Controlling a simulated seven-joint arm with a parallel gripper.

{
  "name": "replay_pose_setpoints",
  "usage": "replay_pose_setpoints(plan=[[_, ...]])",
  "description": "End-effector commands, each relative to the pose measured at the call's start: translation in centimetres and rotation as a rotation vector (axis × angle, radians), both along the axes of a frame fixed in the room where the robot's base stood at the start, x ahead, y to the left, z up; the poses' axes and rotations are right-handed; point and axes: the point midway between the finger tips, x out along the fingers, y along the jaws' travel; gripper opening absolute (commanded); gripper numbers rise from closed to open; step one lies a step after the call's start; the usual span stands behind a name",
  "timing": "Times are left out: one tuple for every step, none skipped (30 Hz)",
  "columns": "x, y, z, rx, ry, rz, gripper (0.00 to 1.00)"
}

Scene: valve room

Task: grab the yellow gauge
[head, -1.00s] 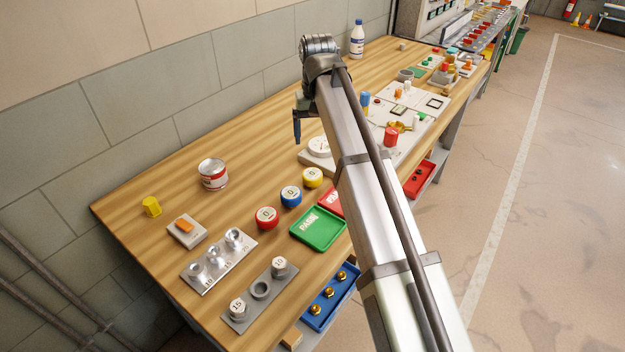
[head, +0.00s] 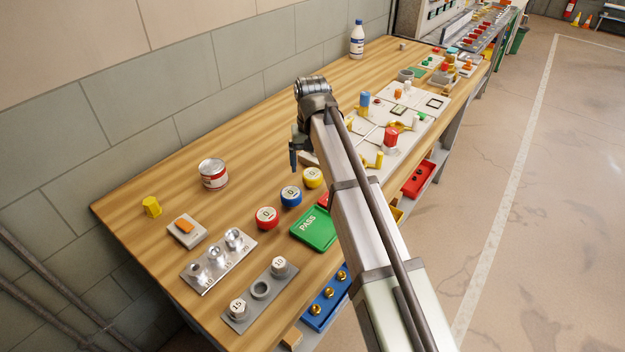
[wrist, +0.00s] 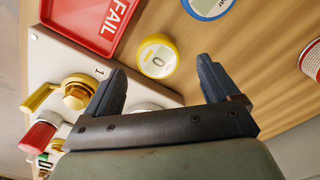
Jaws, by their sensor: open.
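The yellow gauge (head: 313,177) is a short round puck with a yellow rim and a pale dial face. It sits on the wooden bench, at the end of a row with the blue gauge (head: 291,196) and the red gauge (head: 266,218). My gripper (head: 294,167) hangs just behind the yellow gauge in the head view, mostly hidden by my arm. In the wrist view my gripper (wrist: 161,68) is open and empty. The yellow gauge (wrist: 157,57) shows between and beyond its two dark fingertips, with its face unobstructed. I see no contact.
The red FAIL tray (wrist: 92,22) and a pale panel with valve fittings (wrist: 78,92) lie close to the gripper. A green PASS tray (head: 313,230) is in front of the gauges. Bench behind the gauges is clear.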

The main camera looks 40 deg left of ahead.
Motion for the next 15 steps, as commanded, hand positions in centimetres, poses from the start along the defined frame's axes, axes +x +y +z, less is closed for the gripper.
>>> replay_pose_setpoints(plan=[[0.0,-0.1,-0.4,-0.001,0.001,0.0,0.88],[0.0,-0.1,-0.7,-0.001,0.001,0.0,0.88],[0.0,-0.2,-1.2,-0.001,0.001,0.0,0.88],[0.0,-0.3,-1.5,-0.001,0.001,0.0,0.88],[0.0,-0.3,-1.9,-0.001,0.001,0.0,0.88],[0.0,-0.4,-2.4,-0.001,0.001,0.0,0.88],[0.0,-0.4,-2.8,-0.001,0.001,0.0,0.88],[0.0,-0.4,-3.2,-0.001,0.001,0.0,0.88],[0.0,-0.4,-3.7,-0.001,0.001,0.0,0.88],[0.0,-0.4,-4.1,-0.001,0.001,0.001,0.88],[0.0,-0.4,-4.3,-0.001,0.0,0.001,0.88],[0.0,-0.4,-4.6,-0.001,0.001,0.001,0.88],[0.0,-0.3,-4.7,0.0,0.0,0.001,0.88],[0.0,-0.3,-4.8,0.0,0.0,0.001,0.88],[0.0,-0.3,-4.8,0.001,-0.001,0.001,0.88]])
